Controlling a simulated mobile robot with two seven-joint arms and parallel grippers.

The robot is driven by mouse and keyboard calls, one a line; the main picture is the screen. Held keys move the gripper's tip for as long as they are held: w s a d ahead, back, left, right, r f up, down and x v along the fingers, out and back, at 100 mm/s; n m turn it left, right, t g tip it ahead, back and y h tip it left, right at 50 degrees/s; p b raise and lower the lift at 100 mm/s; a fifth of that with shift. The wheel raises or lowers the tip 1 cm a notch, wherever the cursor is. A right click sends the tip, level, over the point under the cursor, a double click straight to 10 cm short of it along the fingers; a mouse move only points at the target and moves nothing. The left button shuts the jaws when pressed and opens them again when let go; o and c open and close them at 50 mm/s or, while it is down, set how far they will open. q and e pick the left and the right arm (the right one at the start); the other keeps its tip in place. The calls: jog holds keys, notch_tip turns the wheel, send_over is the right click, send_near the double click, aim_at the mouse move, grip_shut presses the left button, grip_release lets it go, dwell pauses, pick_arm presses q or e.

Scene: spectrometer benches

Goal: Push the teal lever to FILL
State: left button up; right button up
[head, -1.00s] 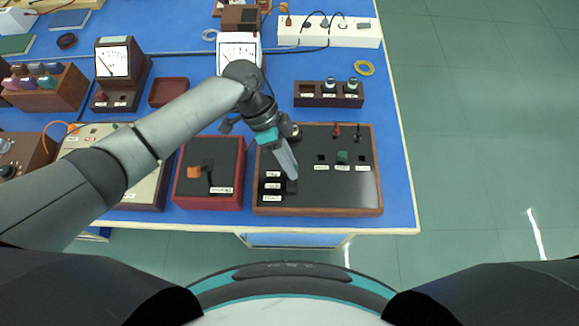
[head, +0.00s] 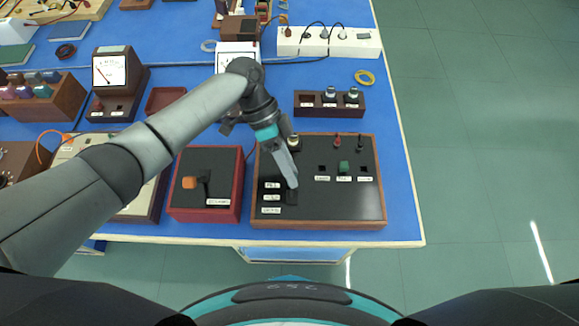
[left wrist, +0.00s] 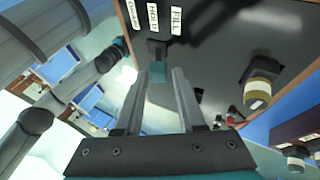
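The teal lever (left wrist: 158,74) shows in the left wrist view as a small teal block on a dark base, at the tip of the left-hand finger. It stands roughly below the HOLD label (left wrist: 153,14); the FILL label (left wrist: 177,20) is to the right of it. In the head view the lever is hidden behind my left gripper (head: 293,184), which points down over the left part of the dark wood-framed panel (head: 340,205). My left gripper (left wrist: 170,75) has a visible gap between its fingers. Contact with the lever cannot be told. My right gripper is out of view.
A red box (head: 207,214) with an orange-tipped lever stands left of the panel. A green knob (head: 343,167) and a red toggle (head: 336,140) are on the panel's right half. A wooden holder (head: 330,110) with vials stands behind. The bench's right edge is close by.

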pick_arm(q)
jog(key=shift+o, duration=1.2)
jog(key=v, duration=1.5)
jog(key=shift+r, duration=0.1)
